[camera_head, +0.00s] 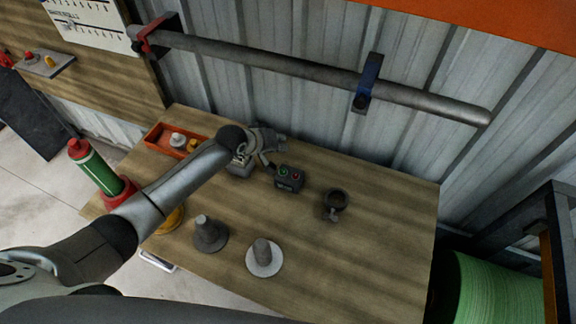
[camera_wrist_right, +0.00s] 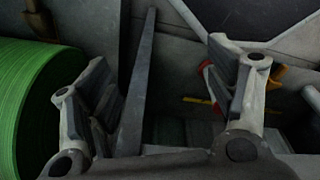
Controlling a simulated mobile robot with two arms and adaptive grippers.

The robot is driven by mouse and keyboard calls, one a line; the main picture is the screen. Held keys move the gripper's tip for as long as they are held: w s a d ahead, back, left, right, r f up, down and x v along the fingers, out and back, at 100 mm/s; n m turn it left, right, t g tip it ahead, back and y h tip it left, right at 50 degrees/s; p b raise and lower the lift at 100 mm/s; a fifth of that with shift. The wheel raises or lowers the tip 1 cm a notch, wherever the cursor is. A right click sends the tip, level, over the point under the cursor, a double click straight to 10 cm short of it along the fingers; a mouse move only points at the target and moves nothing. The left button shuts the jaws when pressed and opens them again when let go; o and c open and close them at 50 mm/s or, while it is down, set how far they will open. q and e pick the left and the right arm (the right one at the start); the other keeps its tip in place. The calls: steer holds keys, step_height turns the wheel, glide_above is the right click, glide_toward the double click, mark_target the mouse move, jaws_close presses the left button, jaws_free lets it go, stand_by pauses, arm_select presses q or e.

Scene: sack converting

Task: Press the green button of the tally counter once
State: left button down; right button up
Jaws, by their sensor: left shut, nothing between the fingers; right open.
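The tally counter (camera_head: 289,183) is a small dark box on the wooden table. Its green button (camera_head: 283,171) is on the left of its top and a red button (camera_head: 296,176) is on the right. My left gripper (camera_head: 270,168) is shut and empty, just left of the counter, with its fingertips close to the green button's side. I cannot tell whether they touch the counter. My right gripper (camera_wrist_right: 165,88) is open and empty in the right wrist view, away from the counter.
A green bottle (camera_head: 96,172) is at the left. A green roll (camera_head: 497,290) stands at the right.

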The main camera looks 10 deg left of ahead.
steer(key=s+a, duration=0.2)
steer(key=s, duration=0.2)
arm_select(q)
steer(key=b, duration=0.8)
glide_above(281, 169)
step_height(281, 169, down, 8)
steer(key=shift+s+f, duration=0.1)
steer(key=shift+f, duration=0.3)
arm_select(e)
step_height(281, 169, down, 8)
steer(key=w, duration=0.1)
steer(key=shift+w+d+f, duration=0.2)
steer(key=shift+w+d, duration=0.15)
steer(key=shift+d, duration=0.1)
steer(key=shift+w+a, duration=0.15)
steer(key=shift+a, duration=0.05)
arm_select(q)
steer(key=shift+f, duration=0.4)
